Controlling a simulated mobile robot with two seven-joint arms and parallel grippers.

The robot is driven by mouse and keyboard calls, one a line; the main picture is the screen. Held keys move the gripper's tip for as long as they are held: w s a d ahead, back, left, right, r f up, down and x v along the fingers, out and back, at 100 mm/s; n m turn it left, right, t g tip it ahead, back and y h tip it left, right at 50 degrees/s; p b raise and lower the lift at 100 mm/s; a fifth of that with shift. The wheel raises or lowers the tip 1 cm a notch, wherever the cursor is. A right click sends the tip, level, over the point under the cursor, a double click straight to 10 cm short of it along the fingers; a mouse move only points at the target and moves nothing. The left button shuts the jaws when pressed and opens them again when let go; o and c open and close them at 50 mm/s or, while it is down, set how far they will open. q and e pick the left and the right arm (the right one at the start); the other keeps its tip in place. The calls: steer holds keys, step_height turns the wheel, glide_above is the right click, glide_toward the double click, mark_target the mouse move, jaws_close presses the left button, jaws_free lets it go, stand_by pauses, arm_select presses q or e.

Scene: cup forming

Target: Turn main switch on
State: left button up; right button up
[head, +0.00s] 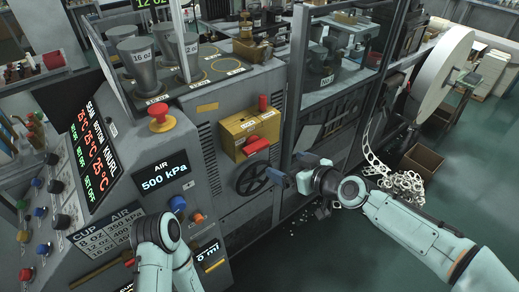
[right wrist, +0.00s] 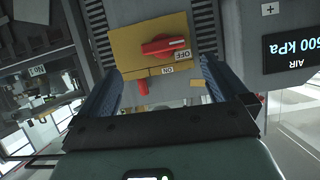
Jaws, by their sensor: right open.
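The main switch is a red rotary handle (head: 257,145) on a yellow box (head: 236,130) on the machine's front. In the right wrist view the red handle (right wrist: 163,46) lies across the yellow plate (right wrist: 125,46), its end beside the OFF label; the ON label is on an adjacent side. My right gripper (head: 292,171) is open and empty, right of and below the box in the head view. In the right wrist view its blue fingers (right wrist: 158,90) are apart, with the handle beyond them, not touched. My left arm shows at the bottom, but its gripper fingers are not visible.
A black handwheel (head: 253,179) sits just below the yellow box. A red emergency button (head: 159,118) and an AIR display (head: 164,175) reading 500 kPa are to the left. A metal frame post (head: 297,70) stands right of the box. Scrap and a cardboard box (head: 428,160) lie right.

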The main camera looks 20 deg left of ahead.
mark_target(258, 147)
steer(key=shift+n, duration=0.3)
steer(key=p+x, duration=0.1)
steer(key=x, duration=0.3)
steer(key=r+p+x, duration=0.1)
steer(key=p+x, duration=0.1)
steer(key=x, duration=0.1)
steer(key=a+r+p+x, duration=0.1)
steer(key=x, duration=0.3)
steer(key=shift+w+a+r+p, duration=0.1)
steer(key=shift+w+a+p, duration=0.1)
steer(key=shift+w+p, duration=0.25)
steer(key=shift+w+a+f, duration=0.3)
steer(key=shift+a, duration=0.1)
arm_select(q)
steer(key=w+r, duration=0.4)
steer(key=r, duration=0.2)
steer(key=shift+d+t, duration=0.15)
steer(key=shift+t, duration=0.15)
steer(key=shift+s+f, duration=0.1)
arm_select(e)
steer(key=c, duration=0.7)
